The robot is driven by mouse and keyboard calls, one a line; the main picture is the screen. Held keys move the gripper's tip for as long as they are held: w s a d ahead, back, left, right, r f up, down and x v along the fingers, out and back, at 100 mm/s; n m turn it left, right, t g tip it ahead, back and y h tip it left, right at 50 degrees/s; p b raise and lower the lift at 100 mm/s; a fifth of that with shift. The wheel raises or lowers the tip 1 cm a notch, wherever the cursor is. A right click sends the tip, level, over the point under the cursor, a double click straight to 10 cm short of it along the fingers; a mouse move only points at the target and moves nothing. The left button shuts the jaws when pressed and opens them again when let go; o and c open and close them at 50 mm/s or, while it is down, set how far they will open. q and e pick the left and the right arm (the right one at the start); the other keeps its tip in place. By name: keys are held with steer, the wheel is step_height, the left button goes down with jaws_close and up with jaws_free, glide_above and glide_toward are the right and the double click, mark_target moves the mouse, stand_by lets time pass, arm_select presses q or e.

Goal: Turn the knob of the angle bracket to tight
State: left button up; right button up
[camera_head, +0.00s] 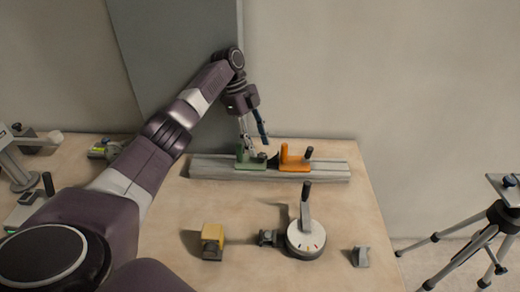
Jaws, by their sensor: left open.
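A green angle-shaped bracket (247,163) sits on a grey rail (220,170) at the back of the table. An orange angle-shaped bracket (296,162) with a dark upright knob (309,152) sits on the same rail to its right. I cannot tell which one the task names. My left gripper (254,145) points down just above the green bracket, fingers apart and nothing seen between them. A small dark part lies between the two brackets, partly unclear. Whether a knob stands tight cannot be read. My right gripper is out of view.
In front of the rail stand a yellow block (212,240), a white round dial (305,240) with an upright dark lever, and a small grey block (361,257). A grey device (20,165) stands far left. A tripod (490,230) stands beyond the table's right edge.

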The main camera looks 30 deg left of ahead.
arm_select(q)
steer(key=v, duration=0.9)
steer(key=shift+r, duration=0.2)
